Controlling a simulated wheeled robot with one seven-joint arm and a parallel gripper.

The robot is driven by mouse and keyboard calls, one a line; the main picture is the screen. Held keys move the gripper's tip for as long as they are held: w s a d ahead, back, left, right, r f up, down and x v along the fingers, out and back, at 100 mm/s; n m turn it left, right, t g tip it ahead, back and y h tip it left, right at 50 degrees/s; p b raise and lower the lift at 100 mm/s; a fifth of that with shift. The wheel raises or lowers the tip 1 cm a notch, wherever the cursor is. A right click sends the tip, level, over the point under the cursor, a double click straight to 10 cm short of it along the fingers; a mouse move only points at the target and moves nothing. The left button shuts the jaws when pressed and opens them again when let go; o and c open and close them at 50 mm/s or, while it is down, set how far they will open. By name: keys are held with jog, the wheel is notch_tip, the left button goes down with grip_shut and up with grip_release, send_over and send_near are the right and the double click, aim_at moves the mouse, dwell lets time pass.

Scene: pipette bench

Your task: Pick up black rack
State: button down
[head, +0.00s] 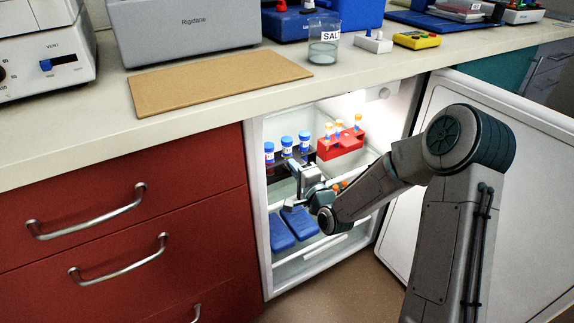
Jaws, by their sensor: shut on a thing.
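My gripper and wrist hide part of the rack's front and lower right. I cannot tell whether the rack rests on the shelf or is slightly raised.
A red rack (341,146) with yellow-orange capped tubes stands close to the right of the black rack. Blue packs (281,231) lie on the level below. The fridge door (504,170) stands open at the right. Red drawers (130,240) are at the left.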

jog(key=shift+r, duration=0.15)
jog(key=shift+r+p, duration=1.15)
jog(key=shift+r, duration=0.65)
jog(key=p+v, duration=0.4)
jog(key=v, duration=0.8)
jog(key=shift+d, duration=0.15)
jog(key=shift+s+d+p, duration=0.1)
jog(key=shift+s+p, duration=0.1)
jog(key=shift+p, duration=0.4)
